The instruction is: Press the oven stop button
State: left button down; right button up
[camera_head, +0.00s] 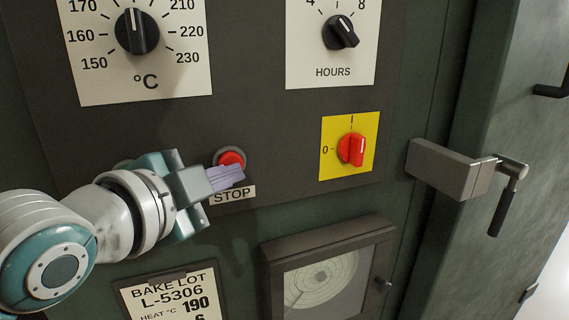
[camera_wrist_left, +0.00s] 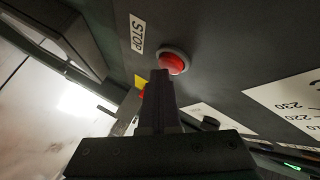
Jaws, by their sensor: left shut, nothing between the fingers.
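The red round stop button (camera_head: 231,158) sits on the dark oven panel above the STOP label (camera_head: 232,195). My left gripper (camera_head: 226,176) is shut and empty, its fingertips just in front of the lower part of the button in the head view. I cannot tell whether the fingertips touch the button. My right gripper is not in view.
A red rotary switch on a yellow plate (camera_head: 334,170) is right of the button. Temperature (camera_head: 137,32) and hours (camera_head: 340,32) dials are above. A chart recorder box (camera_head: 330,232) and bake lot card (camera_head: 140,286) are below. A door handle (camera_head: 505,190) sticks out at right.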

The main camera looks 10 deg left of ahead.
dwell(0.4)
pick_arm(q)
jog(key=shift+w+a, duration=0.25)
jog(key=shift+w, duration=0.05)
jog(key=shift+s+p, duration=0.1)
jog(key=shift+p, duration=0.4)
jog(key=shift+s+d+r, duration=0.1)
jog(key=s+d+p, duration=0.1)
jog(key=s, duration=0.1)
jog(key=s+d+p, duration=0.1)
jog(key=s+d, duration=0.1)
jog(key=s, duration=0.1)
jog(key=shift+d, duration=0.2)
